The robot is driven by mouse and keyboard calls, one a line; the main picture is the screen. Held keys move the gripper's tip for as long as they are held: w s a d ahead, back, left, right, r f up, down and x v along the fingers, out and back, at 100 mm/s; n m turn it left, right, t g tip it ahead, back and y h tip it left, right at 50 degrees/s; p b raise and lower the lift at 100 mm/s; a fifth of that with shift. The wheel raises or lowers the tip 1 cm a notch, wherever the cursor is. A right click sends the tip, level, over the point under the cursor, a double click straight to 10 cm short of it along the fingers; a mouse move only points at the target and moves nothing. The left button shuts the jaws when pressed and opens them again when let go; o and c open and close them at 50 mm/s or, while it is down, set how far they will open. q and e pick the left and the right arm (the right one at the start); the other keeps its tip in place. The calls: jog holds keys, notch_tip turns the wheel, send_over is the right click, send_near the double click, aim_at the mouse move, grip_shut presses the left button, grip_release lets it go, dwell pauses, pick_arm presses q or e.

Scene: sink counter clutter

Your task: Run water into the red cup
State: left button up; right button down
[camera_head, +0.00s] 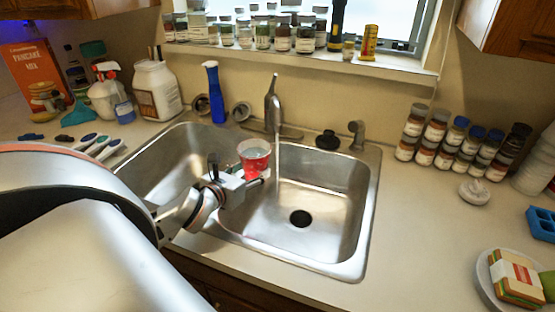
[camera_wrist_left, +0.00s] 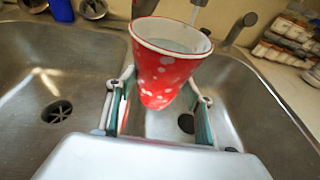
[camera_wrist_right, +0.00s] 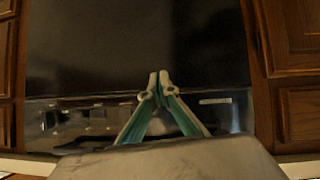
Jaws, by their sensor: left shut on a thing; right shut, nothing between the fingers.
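The red cup (camera_head: 255,160) with white dots is upright, held over the sink's middle divider. It also shows in the left wrist view (camera_wrist_left: 165,75), with a pale, greyish inside; I cannot tell whether it holds water. My left gripper (camera_head: 243,180) is shut on the cup, one finger on each side. The faucet (camera_head: 273,100) stands behind the sink. A thin pale streak like running water (camera_head: 278,160) drops from its spout just right of the cup in the head view. My right gripper (camera_wrist_right: 160,78) is shut and empty before a dark panel, outside the head view.
The double sink (camera_head: 340,205) has two empty basins. A blue bottle (camera_head: 214,92) stands behind it on the left, a side sprayer (camera_head: 357,135) on the right. Spice jars (camera_head: 440,143) and a sandwich plate (camera_head: 487,285) are at right. Brushes (camera_head: 95,145) lie at left.

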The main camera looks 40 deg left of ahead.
aim_at(245, 164)
pick_arm(q)
jog(key=shift+s+r+p, duration=0.45)
jog(key=shift+r, duration=0.4)
jog(key=shift+s+a+r, duration=0.2)
jog(key=shift+s+r, duration=0.45)
jog(key=shift+r, duration=0.35)
